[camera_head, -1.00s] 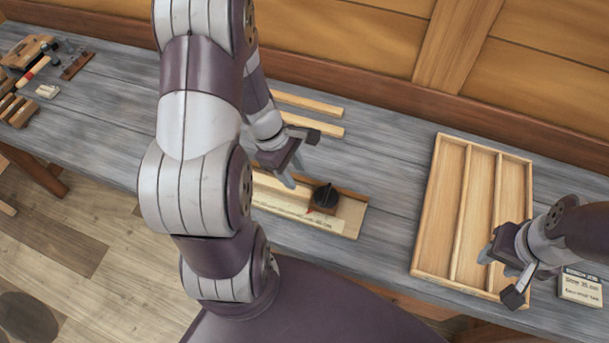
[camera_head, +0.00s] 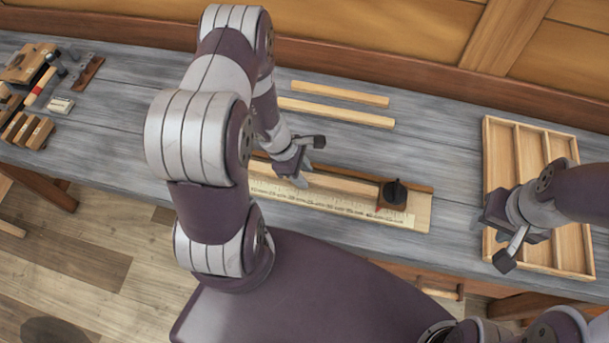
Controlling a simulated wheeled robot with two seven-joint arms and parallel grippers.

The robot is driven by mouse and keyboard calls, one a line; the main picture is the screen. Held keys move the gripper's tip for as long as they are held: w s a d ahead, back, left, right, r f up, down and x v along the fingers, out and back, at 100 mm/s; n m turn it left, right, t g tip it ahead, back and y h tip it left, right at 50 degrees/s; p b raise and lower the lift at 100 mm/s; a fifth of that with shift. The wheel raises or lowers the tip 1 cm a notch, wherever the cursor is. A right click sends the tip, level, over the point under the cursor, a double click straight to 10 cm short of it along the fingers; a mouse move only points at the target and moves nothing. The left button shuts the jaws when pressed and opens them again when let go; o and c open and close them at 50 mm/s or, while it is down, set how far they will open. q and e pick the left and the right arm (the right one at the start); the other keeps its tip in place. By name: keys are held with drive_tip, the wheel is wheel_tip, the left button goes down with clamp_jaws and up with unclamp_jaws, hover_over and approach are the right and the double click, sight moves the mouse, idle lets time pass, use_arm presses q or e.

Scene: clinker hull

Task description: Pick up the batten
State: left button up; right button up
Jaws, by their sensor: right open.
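A pale wooden batten (camera_head: 345,184) lies along a measuring board (camera_head: 422,212) with a printed scale, its right end by a dark stop block with a black knob (camera_head: 394,192). Two more battens, a shorter one (camera_head: 340,94) and a longer one (camera_head: 337,112), lie on the bench behind. My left gripper (camera_head: 300,164) points down over the batten on the board. Its arm hides the board's left end, and I cannot tell if its jaws are open or touch the batten. My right gripper (camera_head: 500,232) is open and empty over the tray's near left part.
A wooden tray (camera_head: 488,150) with long compartments stands on the right of the bench (camera_head: 430,125). Hand tools and wooden blocks (camera_head: 27,132) lie at the far left. A wooden wall (camera_head: 400,40) closes the back. The bench between board and tray is clear.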

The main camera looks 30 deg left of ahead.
use_arm(q)
drive_tip(key=shift+a, duration=0.15)
drive_tip(key=c, duration=0.5)
drive_tip(key=shift+a, duration=0.2)
clamp_jaws()
